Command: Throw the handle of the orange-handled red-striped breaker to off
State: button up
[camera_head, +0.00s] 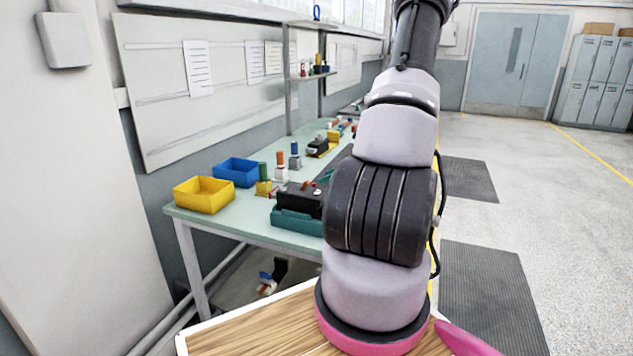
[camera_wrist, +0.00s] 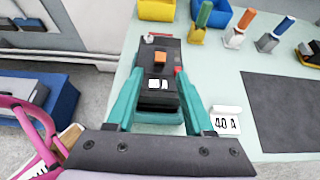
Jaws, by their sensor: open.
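A black breaker unit (camera_wrist: 147,65) with an orange handle (camera_wrist: 159,57) sits on a teal base in the wrist view. I cannot make out a clear red stripe or the handle's setting. The black unit (camera_head: 300,198) also shows in the head view, partly behind my arm. My gripper (camera_wrist: 160,82) is open, its teal fingers apart on either side of the unit's near part. It looks empty; I cannot tell whether a fingertip touches.
A white "40 A" card (camera_wrist: 226,122) stands right of the unit, near a dark mat (camera_wrist: 290,108). Orange-, green- and blue-topped pieces stand farther along the bench. A yellow bin (camera_head: 203,195) and a blue bin (camera_head: 237,171) sit left. The floor right of the bench is open.

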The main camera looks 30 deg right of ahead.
jog(key=shift+v, duration=1.5)
jog(key=s+a+r+n+g+h, duration=0.1)
jog(key=s+a+r+n+g, duration=0.15)
jog(key=a+r+n, duration=0.55)
jog(key=s+a+r+n+g, duration=0.1)
jog(key=a+r+n+g, duration=0.3)
jog(key=a+r, duration=0.45)
jog(key=s+a+r+n+t+h, duration=0.4)
jog(key=s+a+r+n, duration=0.4)
jog(key=s+r+n, duration=0.3)
jog(key=shift+s+n+h, duration=0.25)
jog(key=shift+n+h, duration=0.05)
jog(key=shift+n, duration=0.4)
